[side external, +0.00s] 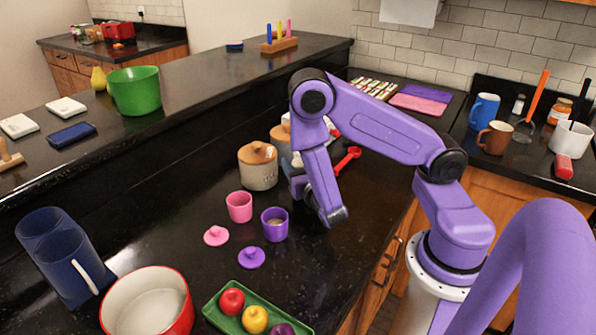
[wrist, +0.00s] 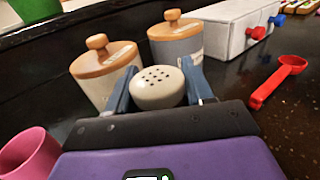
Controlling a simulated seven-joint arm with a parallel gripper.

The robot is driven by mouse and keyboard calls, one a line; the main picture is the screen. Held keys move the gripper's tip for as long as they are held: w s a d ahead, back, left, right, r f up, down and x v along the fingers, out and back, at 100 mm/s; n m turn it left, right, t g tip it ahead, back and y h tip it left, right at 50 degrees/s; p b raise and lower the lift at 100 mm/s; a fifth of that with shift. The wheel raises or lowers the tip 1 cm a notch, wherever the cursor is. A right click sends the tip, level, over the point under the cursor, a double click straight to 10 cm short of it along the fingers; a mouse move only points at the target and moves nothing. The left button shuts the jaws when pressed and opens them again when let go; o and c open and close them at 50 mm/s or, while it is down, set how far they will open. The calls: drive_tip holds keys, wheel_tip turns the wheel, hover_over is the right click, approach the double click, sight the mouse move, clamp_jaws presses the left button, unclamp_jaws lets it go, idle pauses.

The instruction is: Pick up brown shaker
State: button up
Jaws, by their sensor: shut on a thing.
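A shaker (wrist: 158,86) with a cream, domed top and several dark holes sits between the two fingers of my gripper (wrist: 160,88) in the wrist view. The fingers are shut on its sides. Its body below the top is hidden by my gripper, so I cannot see a brown part or tell whether it touches the counter. In the side view my gripper (side external: 297,182) is low over the dark counter, just right of the nearer canister, and mostly hides the shaker.
Two wooden-lidded canisters (side external: 258,168) (wrist: 178,42) stand close behind. A red scoop (side external: 347,159) lies to the right. Pink (side external: 239,207) and purple (side external: 274,224) cups stand in front. A white box with knobs (wrist: 235,27) is farther back. The right front counter is clear.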

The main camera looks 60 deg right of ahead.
wheel_tip(320, 180, up, 7)
drive_tip(key=shift+r, duration=0.2)
drive_tip(key=shift+a+r, duration=0.15)
drive_tip(key=shift+a, duration=0.15)
drive_tip(key=a+m+t+y, duration=0.2)
drive_tip(key=a+y, duration=0.2)
drive_tip(key=a, duration=0.6)
drive_tip(key=m+y, duration=0.1)
drive_tip(key=y, duration=0.2)
hover_over(263, 217)
drive_tip(key=shift+d+f+t, duration=0.2)
drive_tip(key=shift+d+t, duration=0.05)
drive_tip(key=shift+t, duration=0.05)
drive_tip(key=shift+m, duration=0.3)
drive_tip(key=f+m, duration=0.2)
drive_tip(key=m, duration=0.1)
drive_tip(key=f+m, duration=0.1)
drive_tip(key=shift+a+m, duration=0.25)
drive_tip(key=shift+m, duration=0.05)
drive_tip(key=m, duration=0.2)
drive_tip(key=f+m, duration=0.1)
drive_tip(key=m, duration=0.2)
drive_tip(key=shift+a+f, duration=0.1)
drive_tip(key=shift+f, duration=0.1)
